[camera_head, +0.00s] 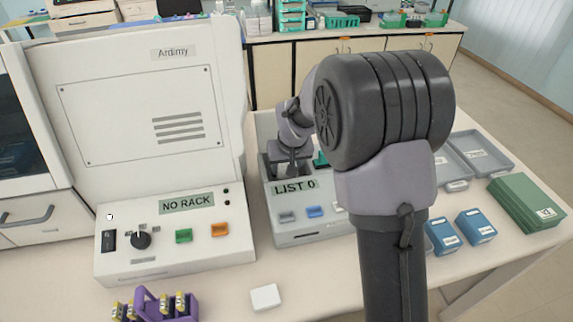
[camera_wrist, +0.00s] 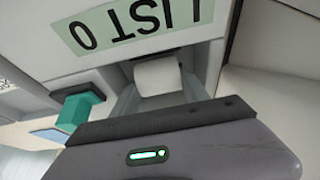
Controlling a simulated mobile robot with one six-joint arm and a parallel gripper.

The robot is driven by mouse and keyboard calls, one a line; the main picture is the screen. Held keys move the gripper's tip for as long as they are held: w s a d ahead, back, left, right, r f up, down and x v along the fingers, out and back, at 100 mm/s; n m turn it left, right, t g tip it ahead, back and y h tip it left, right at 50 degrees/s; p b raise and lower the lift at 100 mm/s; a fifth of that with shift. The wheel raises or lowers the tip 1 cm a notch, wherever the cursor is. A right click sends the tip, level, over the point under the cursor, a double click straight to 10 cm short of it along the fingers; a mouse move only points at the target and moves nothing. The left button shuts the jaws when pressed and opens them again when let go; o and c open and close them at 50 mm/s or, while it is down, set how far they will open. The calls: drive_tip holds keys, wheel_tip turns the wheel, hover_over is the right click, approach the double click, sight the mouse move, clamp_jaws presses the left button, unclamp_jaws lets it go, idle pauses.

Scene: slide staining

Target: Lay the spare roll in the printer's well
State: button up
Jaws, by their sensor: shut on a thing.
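The printer (camera_head: 318,223) is the pale unit in the middle of the bench, with a "LIST 0" display on its front. My gripper (camera_head: 292,168) points down at the dark recess in the printer's top, behind the display. In the wrist view my gripper (camera_wrist: 158,84) is shut on a white roll (camera_wrist: 158,76), just beside the upside-down display (camera_wrist: 135,28). The roll is hidden in the head view. I cannot tell whether it touches the well floor.
A large white machine (camera_head: 140,110) marked "NO RACK" stands left of the printer. A teal part (camera_wrist: 80,108) sits beside the gripper. Blue boxes (camera_head: 441,236), a green stack (camera_head: 527,202) and grey trays (camera_head: 481,152) lie right. A purple rack (camera_head: 150,305) and small white block (camera_head: 265,297) are in front.

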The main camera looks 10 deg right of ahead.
drive_tip(key=shift+f+b, duration=0.5)
idle(0.4)
drive_tip(key=o, duration=1.5)
drive_tip(key=p+v, duration=0.5)
drive_tip(key=v, duration=1.2)
drive_tip(key=shift+r, duration=0.25)
drive_tip(key=shift+s, duration=0.1)
